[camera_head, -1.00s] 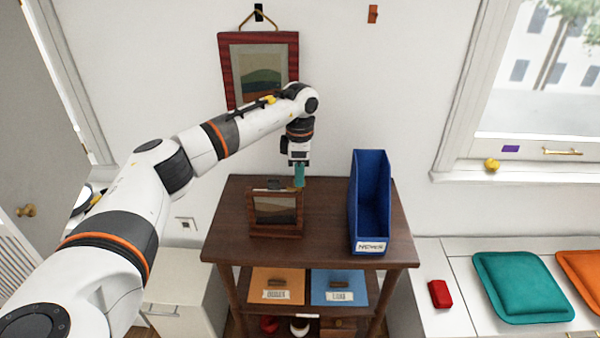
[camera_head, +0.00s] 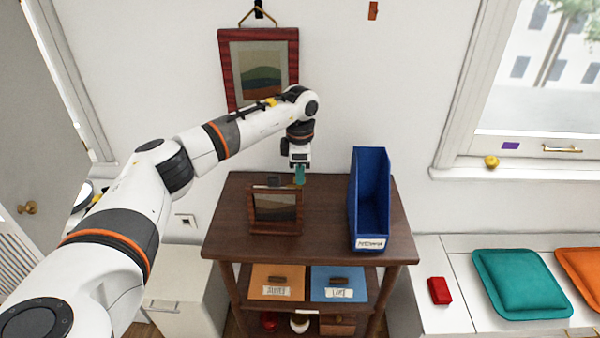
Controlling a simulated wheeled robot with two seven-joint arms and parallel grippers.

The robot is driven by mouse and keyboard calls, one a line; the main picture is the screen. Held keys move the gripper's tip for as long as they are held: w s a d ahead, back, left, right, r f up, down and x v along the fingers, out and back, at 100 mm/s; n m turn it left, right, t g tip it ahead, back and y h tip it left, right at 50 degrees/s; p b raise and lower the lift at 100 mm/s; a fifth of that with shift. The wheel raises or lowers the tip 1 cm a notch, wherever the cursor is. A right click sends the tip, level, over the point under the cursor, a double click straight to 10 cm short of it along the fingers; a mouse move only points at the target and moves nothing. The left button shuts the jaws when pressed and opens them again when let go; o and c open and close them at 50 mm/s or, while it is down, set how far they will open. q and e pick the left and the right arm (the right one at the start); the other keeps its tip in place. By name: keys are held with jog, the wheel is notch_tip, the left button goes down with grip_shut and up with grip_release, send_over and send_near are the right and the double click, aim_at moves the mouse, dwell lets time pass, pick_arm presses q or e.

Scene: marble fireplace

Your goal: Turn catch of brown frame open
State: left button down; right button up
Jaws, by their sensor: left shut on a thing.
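The brown frame (camera_head: 251,212) stands upright on the dark wooden table and holds a landscape picture. A small dark piece (camera_head: 273,181) shows at its top edge; I cannot tell if this is the catch. My left gripper (camera_head: 299,167) points down just behind and to the right of the frame's upper right corner. It is shut on a slim teal piece (camera_head: 299,176). I cannot tell whether this piece is joined to the frame. The back of the frame is hidden. My right gripper is not in view.
A tall blue holder (camera_head: 366,205) stands on the table (camera_head: 328,215) to the right of the frame. Orange (camera_head: 268,277) and blue (camera_head: 352,277) labelled items are on the shelf below. A red-framed picture (camera_head: 229,75) hangs behind my arm.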

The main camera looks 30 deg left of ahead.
pick_arm(q)
jog(key=n, duration=0.4)
jog(key=shift+p, duration=0.4)
jog(key=n, duration=0.4)
jog(key=shift+n+p, duration=0.3)
jog(key=shift+p, duration=0.1)
jog(key=n+p, duration=0.1)
jog(key=n, duration=0.3)
jog(key=shift+w+n, duration=0.1)
jog(key=shift+n, duration=0.2)
jog(key=n, duration=0.4)
jog(key=shift+a+p, duration=0.1)
jog(key=shift+p, duration=0.3)
jog(key=shift+n, duration=0.3)
jog(key=c, duration=1.5)
grip_release()
jog(key=shift+c, duration=0.2)
